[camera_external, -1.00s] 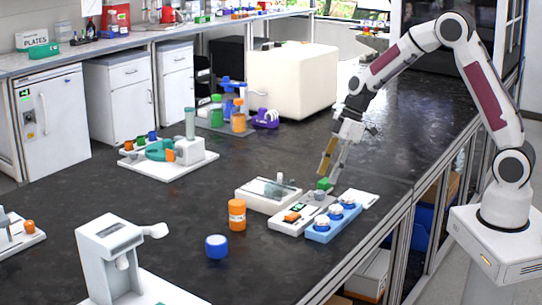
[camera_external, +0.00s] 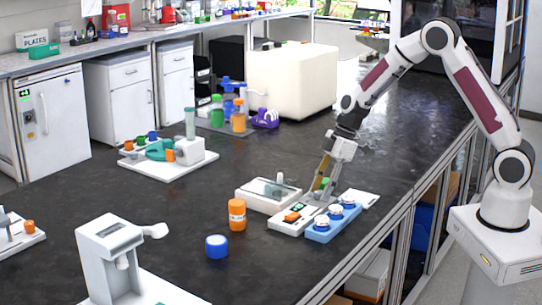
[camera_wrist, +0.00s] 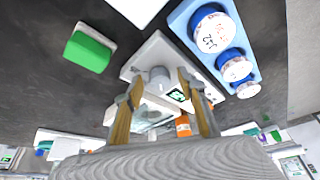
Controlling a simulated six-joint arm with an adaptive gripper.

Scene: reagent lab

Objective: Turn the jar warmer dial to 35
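The jar warmer (camera_external: 283,225) appears to be the white box with a small lit display (camera_external: 299,206) and an orange part (camera_external: 292,217). In the wrist view, a pale round knob (camera_wrist: 160,76), apparently its dial, stands on the white body (camera_wrist: 150,52) near the display (camera_wrist: 178,95). My gripper (camera_external: 322,193) points down over the warmer's far right end. In the wrist view its two tan fingers (camera_wrist: 160,78) are apart, with the knob between the tips in the picture. No contact is clear. The dial marking and the display number are too small to read.
A green block (camera_wrist: 88,50) lies close by. A white tray-like device (camera_external: 262,202) is behind. An orange jar (camera_external: 237,215) and a blue jar (camera_external: 216,246) stand left on dark bench.

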